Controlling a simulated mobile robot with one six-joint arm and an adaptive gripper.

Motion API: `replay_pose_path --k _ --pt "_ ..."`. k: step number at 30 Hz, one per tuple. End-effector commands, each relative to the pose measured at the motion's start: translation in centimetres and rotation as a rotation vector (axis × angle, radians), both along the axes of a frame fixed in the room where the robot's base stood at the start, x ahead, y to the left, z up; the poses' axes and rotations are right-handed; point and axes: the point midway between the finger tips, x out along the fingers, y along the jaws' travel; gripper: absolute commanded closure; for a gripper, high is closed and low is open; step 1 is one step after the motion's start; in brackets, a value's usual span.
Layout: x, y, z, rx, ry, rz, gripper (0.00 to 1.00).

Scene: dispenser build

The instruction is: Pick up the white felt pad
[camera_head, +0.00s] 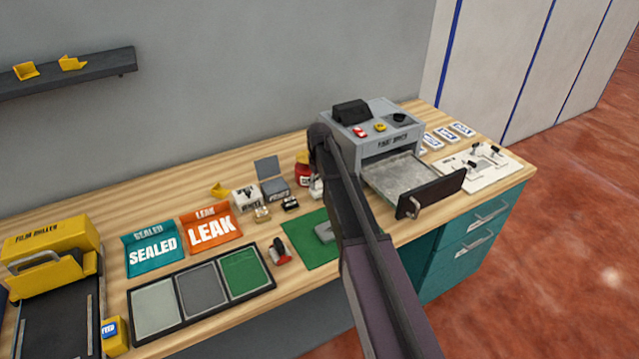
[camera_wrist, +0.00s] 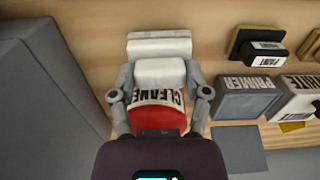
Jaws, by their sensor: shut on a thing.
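The white felt pad (camera_wrist: 160,73) seems to be the white block between the fingertips in the wrist view. My gripper (camera_wrist: 161,76) is shut on it, a finger at each side. Another white piece (camera_wrist: 159,46) shows just beyond it, and I cannot tell whether the two are joined. A red and white can marked CLEANER (camera_wrist: 158,117) is just below the pad in the wrist view, partly hidden by my gripper. In the head view my arm covers most of this spot; a bit of white (camera_head: 316,188) shows beside it.
The grey press (camera_head: 372,135) stands close by, its tray (camera_head: 400,178) pulled out. Small boxes, including one marked PRIMER (camera_wrist: 247,97), sit on the other side. A green mat (camera_head: 300,240) lies in front. SEALED (camera_head: 152,250) and LEAK (camera_head: 211,228) bins stand left.

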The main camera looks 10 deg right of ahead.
Motion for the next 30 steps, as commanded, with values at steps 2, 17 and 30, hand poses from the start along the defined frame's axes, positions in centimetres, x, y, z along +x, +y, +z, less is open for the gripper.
replay_pose_path --k 2,17,30 --pt "0.0 0.0 1.2 0.000 0.000 0.000 0.82" --pt "-9.9 2.0 2.4 0.000 0.000 0.001 0.82" --pt "-15.3 3.2 2.9 0.000 0.000 0.001 0.82"
